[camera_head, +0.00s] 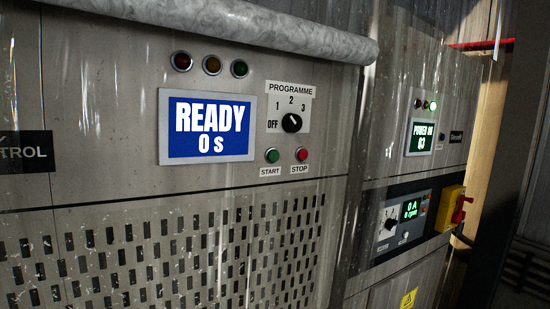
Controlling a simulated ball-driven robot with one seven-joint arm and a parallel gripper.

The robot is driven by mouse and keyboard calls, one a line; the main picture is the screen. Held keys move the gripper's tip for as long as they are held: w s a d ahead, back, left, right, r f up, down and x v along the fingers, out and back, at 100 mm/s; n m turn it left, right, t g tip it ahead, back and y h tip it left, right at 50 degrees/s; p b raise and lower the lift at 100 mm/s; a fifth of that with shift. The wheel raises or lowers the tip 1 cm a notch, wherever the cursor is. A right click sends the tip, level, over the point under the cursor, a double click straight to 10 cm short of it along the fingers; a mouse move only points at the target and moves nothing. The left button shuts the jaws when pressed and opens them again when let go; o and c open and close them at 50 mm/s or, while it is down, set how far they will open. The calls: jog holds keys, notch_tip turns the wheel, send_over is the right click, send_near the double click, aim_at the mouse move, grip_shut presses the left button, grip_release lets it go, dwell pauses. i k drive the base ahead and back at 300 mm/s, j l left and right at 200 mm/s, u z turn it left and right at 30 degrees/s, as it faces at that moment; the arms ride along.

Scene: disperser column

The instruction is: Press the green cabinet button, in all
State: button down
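The green button (272,155) sits on the grey cabinet front, above a label reading START. It is to the right of the blue screen (208,126), which reads READY 0 s. A red button (302,154) labelled STOP is just to its right. Above both is a black PROGRAMME knob (292,123) with marks OFF, 1, 2 and 3. My gripper does not show in this view, and nothing covers the green button.
A thick grey pipe (230,22) runs across the top of the cabinet. Perforated slots (180,245) fill the panel below. A second cabinet at right has a POWER ON screen (421,137), a lower display (410,209) and a red switch on a yellow box (450,207).

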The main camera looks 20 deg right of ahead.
aim_at(273, 156)
jog(key=i+l+u, duration=0.2)
jog(key=i+l, duration=0.4)
jog(key=i+l+u, duration=0.25)
jog(key=i+l, duration=0.35)
jog(key=l, duration=0.15)
